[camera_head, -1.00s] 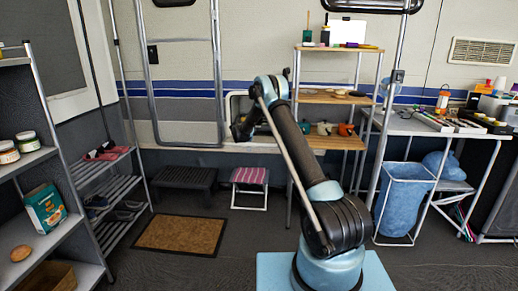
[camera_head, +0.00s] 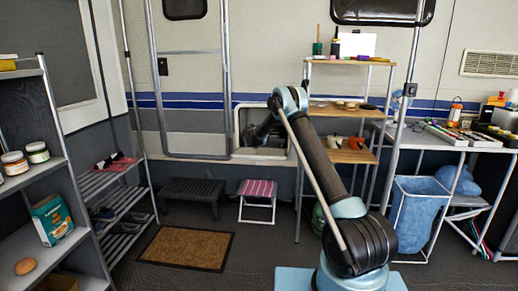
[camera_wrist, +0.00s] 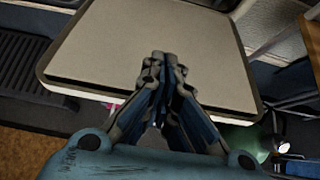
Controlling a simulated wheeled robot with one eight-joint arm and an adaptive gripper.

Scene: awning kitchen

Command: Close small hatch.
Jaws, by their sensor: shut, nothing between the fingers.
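The small hatch is in the trailer wall, right of the tall door. Its pale-framed opening (camera_head: 239,118) shows behind my arm in the head view. In the wrist view its beige panel (camera_wrist: 150,35), with rounded corners and a pale rim, appears folded down, with the pink stool partly visible past its edge. My gripper (camera_wrist: 160,58) is shut and empty, with its fingertips over the panel in the picture. I cannot tell whether they touch it. In the head view my gripper (camera_head: 254,134) is in front of the opening, and my arm hides part of the hatch.
A pink-striped stool (camera_head: 258,188) and a black step (camera_head: 192,187) stand below the wall, with a brown mat (camera_head: 187,248) in front. A wooden-shelved rack (camera_head: 345,111) stands close on the right. A grey shelf (camera_head: 60,180) is at left.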

